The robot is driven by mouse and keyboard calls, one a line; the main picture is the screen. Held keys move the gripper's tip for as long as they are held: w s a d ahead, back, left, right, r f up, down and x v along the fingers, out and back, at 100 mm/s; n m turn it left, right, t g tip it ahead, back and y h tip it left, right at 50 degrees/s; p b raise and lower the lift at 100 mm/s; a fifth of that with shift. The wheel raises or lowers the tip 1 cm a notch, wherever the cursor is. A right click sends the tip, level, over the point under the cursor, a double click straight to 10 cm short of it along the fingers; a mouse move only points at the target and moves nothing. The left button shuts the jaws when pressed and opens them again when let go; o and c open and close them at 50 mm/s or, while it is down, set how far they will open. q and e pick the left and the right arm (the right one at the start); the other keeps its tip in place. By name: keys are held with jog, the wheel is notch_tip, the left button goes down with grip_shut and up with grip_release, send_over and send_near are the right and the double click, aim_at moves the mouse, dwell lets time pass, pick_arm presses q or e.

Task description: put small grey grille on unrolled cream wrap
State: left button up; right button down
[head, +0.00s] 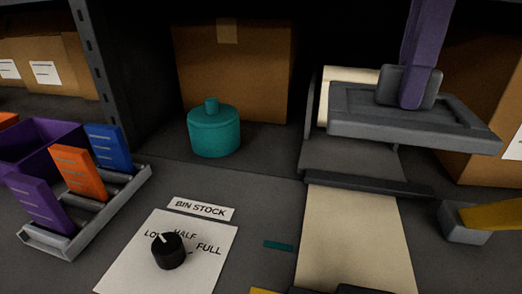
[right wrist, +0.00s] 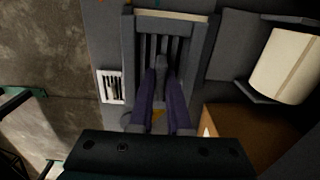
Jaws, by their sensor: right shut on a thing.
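The small grey grille (head: 355,122) is a slatted rectangular frame with a raised grip. My right gripper (head: 410,88) has purple fingers and is shut on this grip. It holds the grille in the air, in front of the cream roll in the head view. The right wrist view shows the slats of the grille (right wrist: 183,48) beyond the fingertips (right wrist: 161,75). The unrolled cream wrap (head: 355,235) lies flat on the bench, running toward me from under a dark bar. The grille appears above the bar, apart from the sheet. My left gripper is not in view.
The cream roll (head: 347,85) sits in a grey holder behind the sheet. A yellow-handled tool with a grey head (head: 465,222) lies right of the sheet. A teal lidded pot (head: 213,133), a dial card (head: 203,270) and a grey rack (head: 125,195) stand left. The visible sheet looks mostly bare.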

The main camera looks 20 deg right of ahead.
notch_tip(320, 180, down, 14)
jog(key=b, duration=0.2)
jog(key=shift+s+d+f+b, duration=0.15)
jog(key=shift+f+b, duration=0.1)
jog(key=shift+b, duration=0.1)
notch_tip(320, 180, down, 5)
jog(key=shift+f, duration=0.1)
jog(key=c, duration=1.3)
grip_release()
jog(key=shift+f+b, duration=0.15)
jog(key=shift+b, duration=0.15)
jog(key=o, duration=0.4)
jog(key=shift+o, duration=0.2)
